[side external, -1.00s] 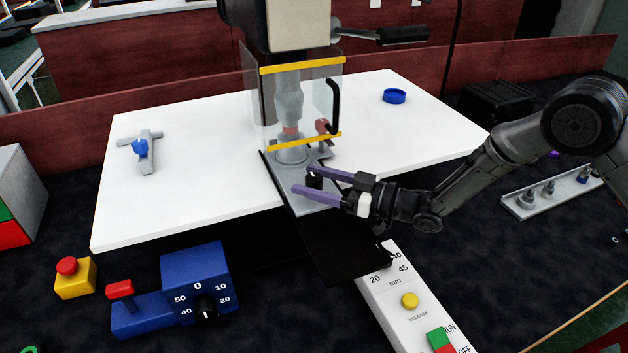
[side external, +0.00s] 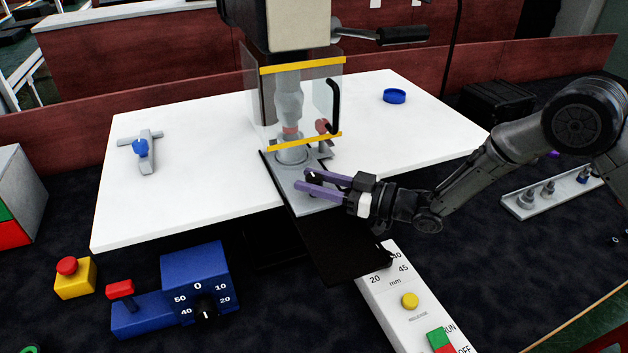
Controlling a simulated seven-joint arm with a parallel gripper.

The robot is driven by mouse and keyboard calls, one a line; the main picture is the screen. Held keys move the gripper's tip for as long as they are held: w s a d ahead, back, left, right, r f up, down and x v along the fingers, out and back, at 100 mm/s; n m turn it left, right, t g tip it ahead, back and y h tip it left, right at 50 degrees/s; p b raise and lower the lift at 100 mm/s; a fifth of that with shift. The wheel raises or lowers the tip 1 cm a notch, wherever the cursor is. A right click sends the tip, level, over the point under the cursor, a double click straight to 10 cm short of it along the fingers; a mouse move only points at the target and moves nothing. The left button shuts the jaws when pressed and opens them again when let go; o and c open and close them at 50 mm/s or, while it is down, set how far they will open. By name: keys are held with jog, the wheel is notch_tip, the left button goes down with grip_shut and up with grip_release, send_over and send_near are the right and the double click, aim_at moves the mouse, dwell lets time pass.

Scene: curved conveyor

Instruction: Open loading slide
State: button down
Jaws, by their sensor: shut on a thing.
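The loading slide is a grey plate (side external: 312,207) on a black track (side external: 340,250) that runs from under the press toward the front right. A small black knob (side external: 314,177) stands on the plate, mostly hidden by the fingers. My gripper (side external: 304,182) reaches in from the right with its purple fingers on either side of the knob, shut on it. The rear of the plate lies by the round grey base (side external: 291,156) below the press ram.
A clear guard (side external: 305,105) with yellow edges and a black handle stands just behind the gripper. A white control box (side external: 400,275) is at the front right, a blue dial unit (side external: 195,270) at the front left. The black track in front of the plate is clear.

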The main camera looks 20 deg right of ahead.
dwell(0.8)
jog(key=s, duration=2.1)
jog(key=shift+s, duration=0.3)
jog(key=shift+c, duration=2.3)
grip_release()
jog(key=v, duration=1.3)
jog(key=shift+s+d, duration=0.25)
jog(key=shift+d, duration=0.05)
